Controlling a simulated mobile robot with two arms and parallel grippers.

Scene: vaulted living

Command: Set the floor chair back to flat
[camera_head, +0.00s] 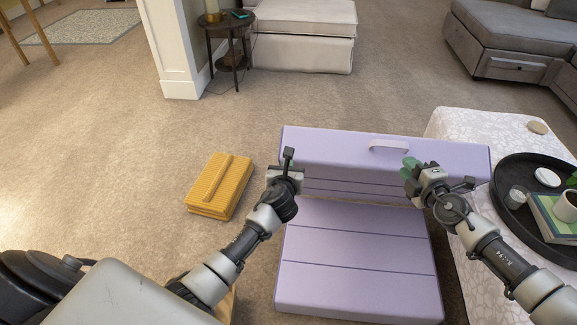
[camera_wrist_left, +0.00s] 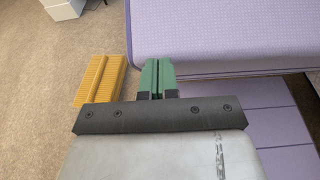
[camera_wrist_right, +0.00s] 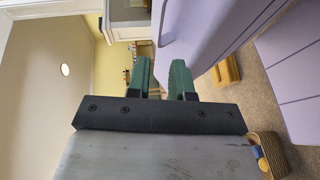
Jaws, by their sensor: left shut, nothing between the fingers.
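The purple floor chair has its seat (camera_head: 355,265) flat on the carpet and its backrest (camera_head: 330,150) tilted up at the far end. A pale handle (camera_head: 388,145) sits on the backrest's upper face. My left gripper (camera_head: 287,165) is near the backrest's left end, shut and empty; its closed green fingers (camera_wrist_left: 158,76) show beside the backrest (camera_wrist_left: 215,30) in the left wrist view. My right gripper (camera_head: 408,166) is by the backrest, right of the handle. Its fingers (camera_wrist_right: 162,78) are apart with nothing between them, with the backrest (camera_wrist_right: 205,30) beside them. Contact cannot be told.
A yellow cushion-like block (camera_head: 219,184) lies on the carpet left of the chair. A patterned ottoman (camera_head: 452,128) with a black tray (camera_head: 510,222) stands close on the right. A small round side table (camera_head: 226,24) is further back. Carpet beyond the backrest is clear.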

